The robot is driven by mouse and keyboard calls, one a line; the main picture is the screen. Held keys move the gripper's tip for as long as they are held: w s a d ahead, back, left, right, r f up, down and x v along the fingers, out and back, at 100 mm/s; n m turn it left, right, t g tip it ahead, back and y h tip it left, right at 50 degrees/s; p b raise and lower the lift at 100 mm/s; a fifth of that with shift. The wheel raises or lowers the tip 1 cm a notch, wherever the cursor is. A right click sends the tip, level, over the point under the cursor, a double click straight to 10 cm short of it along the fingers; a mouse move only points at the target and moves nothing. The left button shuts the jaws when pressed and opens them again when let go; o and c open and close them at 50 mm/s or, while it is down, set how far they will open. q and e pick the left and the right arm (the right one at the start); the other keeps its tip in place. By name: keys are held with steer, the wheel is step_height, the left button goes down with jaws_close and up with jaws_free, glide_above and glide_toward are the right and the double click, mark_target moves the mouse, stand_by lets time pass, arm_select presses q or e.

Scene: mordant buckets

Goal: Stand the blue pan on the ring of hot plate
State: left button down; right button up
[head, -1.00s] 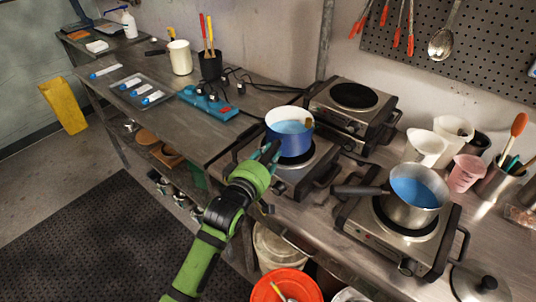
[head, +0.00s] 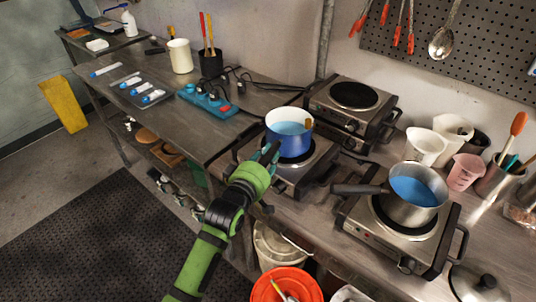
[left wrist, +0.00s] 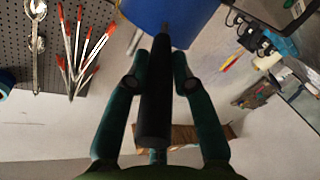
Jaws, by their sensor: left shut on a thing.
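The blue pan (head: 289,140) has a white inside with light blue liquid in it and is upright. It is over the ring of the hot plate (head: 318,160) in the middle of the head view; I cannot tell whether its base touches the ring. My left gripper (head: 270,154) is shut on the pan's dark handle. In the left wrist view the handle (left wrist: 155,105) lies between the two green fingers (left wrist: 160,72), with the blue pan wall (left wrist: 180,15) beyond. My right gripper is not in view.
A steel pot (head: 415,204) with blue liquid stands on another hot plate (head: 440,255) to the right. An empty hot plate (head: 385,118) stands behind. A blue power strip (head: 208,105) with cables lies to the left. An orange bucket (head: 287,272) is below the bench edge.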

arm_select(q)
steer(key=c, duration=1)
jaws_free()
steer(key=shift+r, duration=0.35)
steer(key=shift+s+f, duration=0.15)
steer(key=shift+f, duration=0.4)
steer(key=v, duration=0.8)
steer(key=r+v, duration=0.1)
steer(key=v, duration=0.3)
steer(key=shift+f, duration=0.1)
